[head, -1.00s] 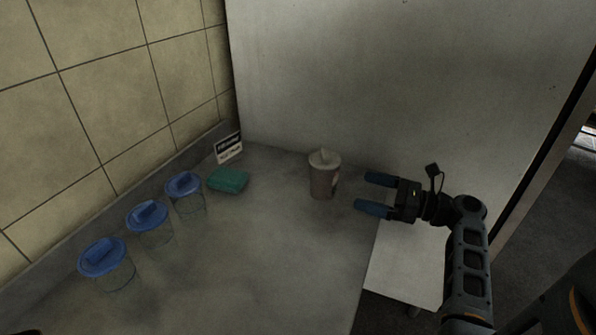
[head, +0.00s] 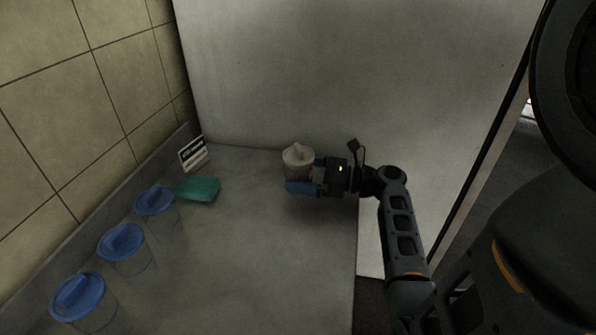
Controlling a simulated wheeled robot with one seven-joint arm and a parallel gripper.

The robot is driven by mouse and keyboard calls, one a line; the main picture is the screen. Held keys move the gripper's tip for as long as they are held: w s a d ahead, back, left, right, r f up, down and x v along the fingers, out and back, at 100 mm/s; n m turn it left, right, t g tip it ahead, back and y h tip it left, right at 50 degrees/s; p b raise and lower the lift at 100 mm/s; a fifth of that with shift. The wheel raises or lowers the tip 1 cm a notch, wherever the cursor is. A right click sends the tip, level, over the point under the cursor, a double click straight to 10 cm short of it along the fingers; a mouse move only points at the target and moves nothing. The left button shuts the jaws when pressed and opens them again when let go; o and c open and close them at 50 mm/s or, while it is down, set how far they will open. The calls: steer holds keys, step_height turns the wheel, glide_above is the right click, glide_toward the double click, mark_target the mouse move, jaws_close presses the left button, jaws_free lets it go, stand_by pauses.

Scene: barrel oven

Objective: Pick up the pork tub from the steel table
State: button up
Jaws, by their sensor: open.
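A beige lidded tub (head: 297,158) stands upright on the steel table (head: 250,250), near the back wall panel. I cannot read a label on it from here. My gripper (head: 305,174) is open and level, reaching in from the right. Its blue fingers lie on either side of the tub, one in front and one behind. The near finger hides the lower front of the tub. I cannot tell whether either finger touches it.
Several clear containers with blue lids, such as the nearest one (head: 78,299), line the left side. The middle of the table is clear.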

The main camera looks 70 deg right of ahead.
steer(key=shift+w+a, duration=0.1)
steer(key=shift+w, duration=1.25)
steer(key=shift+c, duration=0.3)
steer(key=c, duration=1.3)
